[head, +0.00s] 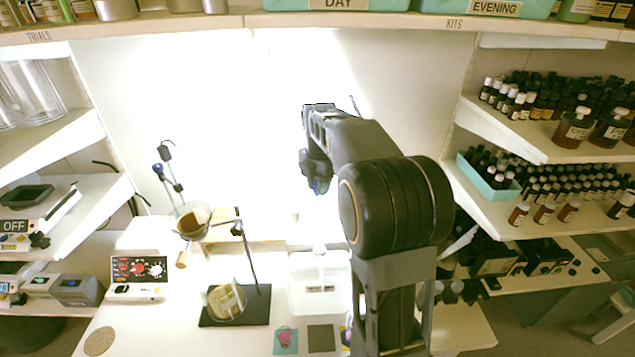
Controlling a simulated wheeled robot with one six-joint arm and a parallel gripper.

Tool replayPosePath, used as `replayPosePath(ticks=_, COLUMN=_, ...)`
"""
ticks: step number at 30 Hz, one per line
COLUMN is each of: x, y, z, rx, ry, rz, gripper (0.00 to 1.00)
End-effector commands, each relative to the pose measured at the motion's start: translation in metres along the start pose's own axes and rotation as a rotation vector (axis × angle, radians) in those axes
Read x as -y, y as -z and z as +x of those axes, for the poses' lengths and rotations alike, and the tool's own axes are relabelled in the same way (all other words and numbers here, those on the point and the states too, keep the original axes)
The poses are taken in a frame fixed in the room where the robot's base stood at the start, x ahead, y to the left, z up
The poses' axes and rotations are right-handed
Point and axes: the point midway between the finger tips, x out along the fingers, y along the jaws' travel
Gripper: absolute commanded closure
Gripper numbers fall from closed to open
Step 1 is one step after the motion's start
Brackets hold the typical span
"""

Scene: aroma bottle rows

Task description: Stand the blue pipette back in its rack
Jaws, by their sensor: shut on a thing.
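My gripper (317,172) is raised above the back of the white bench, left of my arm's big black joint. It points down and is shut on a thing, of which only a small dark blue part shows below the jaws. This looks like the blue pipette (320,187); the rest of it is hidden or lost in the glare. A pale, washed-out stand with an upright post (320,262) is on the bench below my gripper. It may be the rack, but I cannot tell for sure. The held thing is well above it and apart from it.
Small coloured squares (286,340) lie in front. Bottle shelves (530,140) stand right. My arm hides the bench's right part.

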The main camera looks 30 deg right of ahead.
Motion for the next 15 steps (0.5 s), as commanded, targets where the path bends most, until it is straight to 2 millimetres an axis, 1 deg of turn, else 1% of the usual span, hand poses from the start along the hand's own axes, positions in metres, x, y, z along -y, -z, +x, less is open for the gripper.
replayPosePath(ticks=11, x=0.0007, y=-0.0030, z=-0.0014, rx=-0.002, ry=0.001, rz=0.003, gripper=0.81)
replayPosePath(ticks=15, x=0.0011, y=-0.0035, z=0.0060, rx=-0.002, ry=0.001, rz=0.003, gripper=0.81)
